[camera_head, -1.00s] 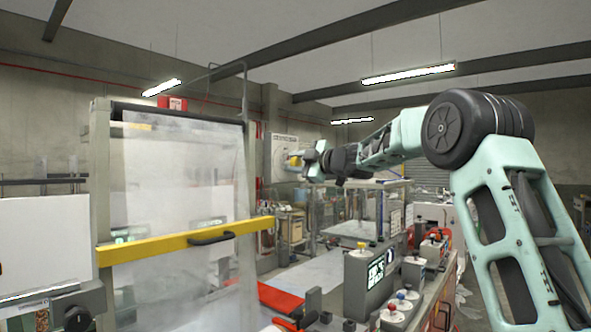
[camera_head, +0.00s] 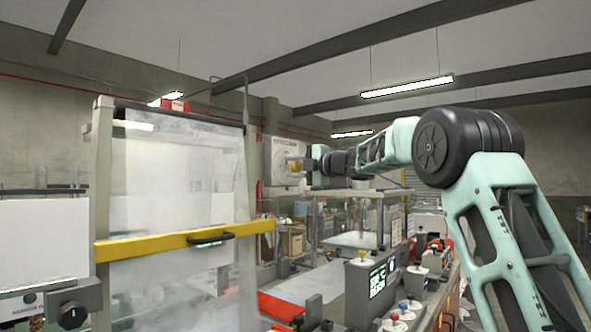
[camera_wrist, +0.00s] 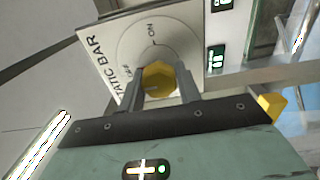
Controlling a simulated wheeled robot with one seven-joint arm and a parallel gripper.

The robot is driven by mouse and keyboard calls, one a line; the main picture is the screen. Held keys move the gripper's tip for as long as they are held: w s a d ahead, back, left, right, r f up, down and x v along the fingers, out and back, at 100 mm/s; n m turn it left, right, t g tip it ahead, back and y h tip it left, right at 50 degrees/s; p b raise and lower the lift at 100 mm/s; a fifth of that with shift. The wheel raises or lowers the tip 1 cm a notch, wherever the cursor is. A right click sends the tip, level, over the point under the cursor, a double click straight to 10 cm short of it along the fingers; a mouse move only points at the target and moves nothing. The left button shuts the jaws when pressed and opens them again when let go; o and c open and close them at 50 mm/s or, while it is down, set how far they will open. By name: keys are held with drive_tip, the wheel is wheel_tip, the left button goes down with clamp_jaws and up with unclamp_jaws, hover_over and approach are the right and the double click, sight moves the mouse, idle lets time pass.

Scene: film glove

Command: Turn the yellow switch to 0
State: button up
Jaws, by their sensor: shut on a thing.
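The yellow switch (camera_wrist: 158,78) is a faceted knob on a pale plate (camera_wrist: 120,52) lettered "STATIC BAR". "ON" is printed on the plate above the knob, and a small mark beside the knob is too blurred to read. My gripper (camera_wrist: 157,88) has a finger on each side of the knob and is shut on it. In the head view my gripper (camera_head: 303,165) reaches left to the switch (camera_head: 294,165) on a light box (camera_head: 283,150) on the far side. The fingers hide the sides of the knob.
A clear guard with a yellow bar (camera_head: 185,243) stands at the left. A bench with knobs and a display (camera_head: 378,279) is below my arm. A clear-walled frame (camera_head: 345,215) stands behind it. In the wrist view, lit green displays (camera_wrist: 216,57) sit right of the plate.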

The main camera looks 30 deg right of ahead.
drive_tip(key=o, duration=1)
drive_tip(key=shift+c, duration=0.2)
drive_tip(key=b+v, duration=0.6)
drive_tip(key=v, duration=1.1)
drive_tip(key=shift+s, duration=0.2)
drive_tip(key=shift+d, duration=0.1)
